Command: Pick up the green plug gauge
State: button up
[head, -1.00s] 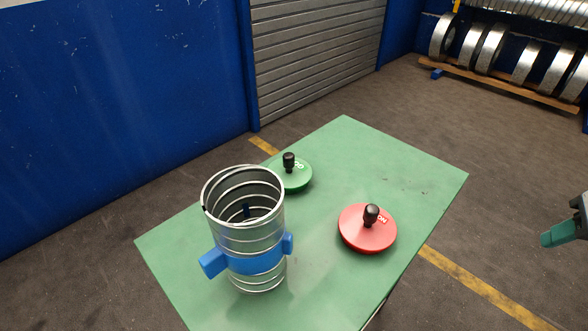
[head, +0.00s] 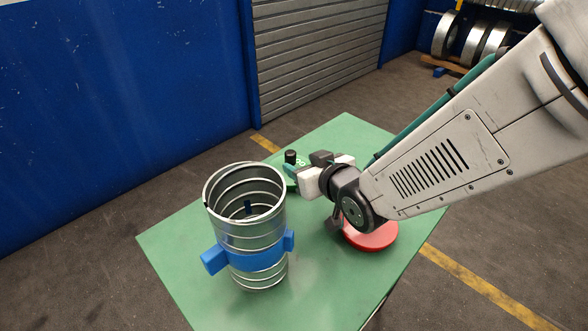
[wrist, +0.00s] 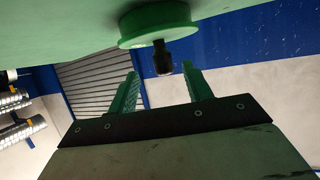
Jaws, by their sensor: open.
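The green plug gauge (head: 283,168) is a flat green disc with an upright black knob, on the table behind the spiral duct. In the head view my arm hides its right part. In the wrist view the gauge (wrist: 158,22) shows upside down, its black knob (wrist: 162,58) pointing between my finger lines. My gripper (wrist: 160,80) is open and empty, with two green fingers. The knob appears beyond or near the fingertips, nearer the right finger; I cannot tell that anything touches. In the head view the fingers are mostly hidden near the gauge.
The green table (head: 190,255) holds the upright spiral metal duct (head: 247,225) with a blue clamp (head: 258,260) at front left. A red plug gauge (head: 371,237) lies under my arm, its knob hidden. Bare table lies between duct and red gauge.

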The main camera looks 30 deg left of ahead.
aim_at(293, 159)
jog(key=x, duration=0.6)
jog(key=shift+s+a+r, duration=0.1)
jog(key=shift+s+r, duration=0.05)
grip_shut()
